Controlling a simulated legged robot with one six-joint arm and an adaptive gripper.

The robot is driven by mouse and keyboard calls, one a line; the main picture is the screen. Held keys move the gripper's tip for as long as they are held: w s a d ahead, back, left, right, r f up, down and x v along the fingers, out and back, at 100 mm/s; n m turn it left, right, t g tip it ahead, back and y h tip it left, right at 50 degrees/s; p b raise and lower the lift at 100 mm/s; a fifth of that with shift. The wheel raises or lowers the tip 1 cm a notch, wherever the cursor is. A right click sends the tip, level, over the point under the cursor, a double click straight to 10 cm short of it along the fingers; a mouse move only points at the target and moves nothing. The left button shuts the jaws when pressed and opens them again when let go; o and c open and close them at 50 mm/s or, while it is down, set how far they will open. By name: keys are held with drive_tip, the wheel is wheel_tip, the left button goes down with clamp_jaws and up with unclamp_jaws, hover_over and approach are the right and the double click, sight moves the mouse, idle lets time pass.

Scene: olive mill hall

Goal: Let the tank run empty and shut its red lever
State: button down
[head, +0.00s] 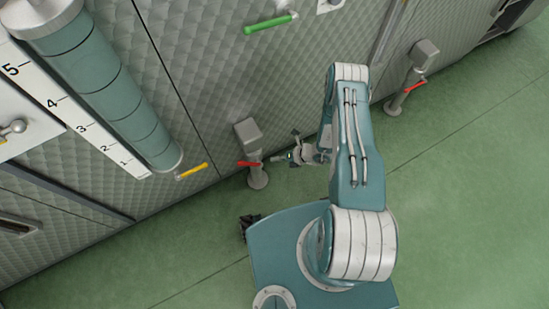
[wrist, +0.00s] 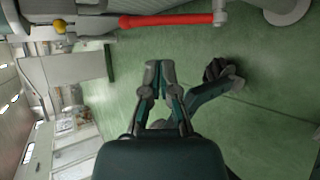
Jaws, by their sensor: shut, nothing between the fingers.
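A teal upright cylinder (head: 110,85), which looks like the tank, stands at the left beside a white scale (head: 75,118) numbered 1 to 5. I cannot tell its liquid level. A red lever (head: 249,164) sits on a grey floor-mounted post just left of my gripper (head: 288,157). In the wrist view a red lever (wrist: 170,20) lies across the top, apart from my fingertips (wrist: 159,68). My fingers are shut and empty. A second red lever (head: 415,87) is on another post at the right. Which lever belongs to the tank is not clear.
A yellow lever (head: 192,171) is at the cylinder's foot, and a green lever (head: 268,24) is on the quilted metal wall (head: 195,60). The green floor (head: 470,190) is clear at the right. A grey knob (head: 14,127) is at the far left.

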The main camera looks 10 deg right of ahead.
sight(250, 163)
drive_tip(key=x, duration=1)
drive_tip(key=shift+a+f, duration=0.1)
drive_tip(key=shift+a, duration=0.1)
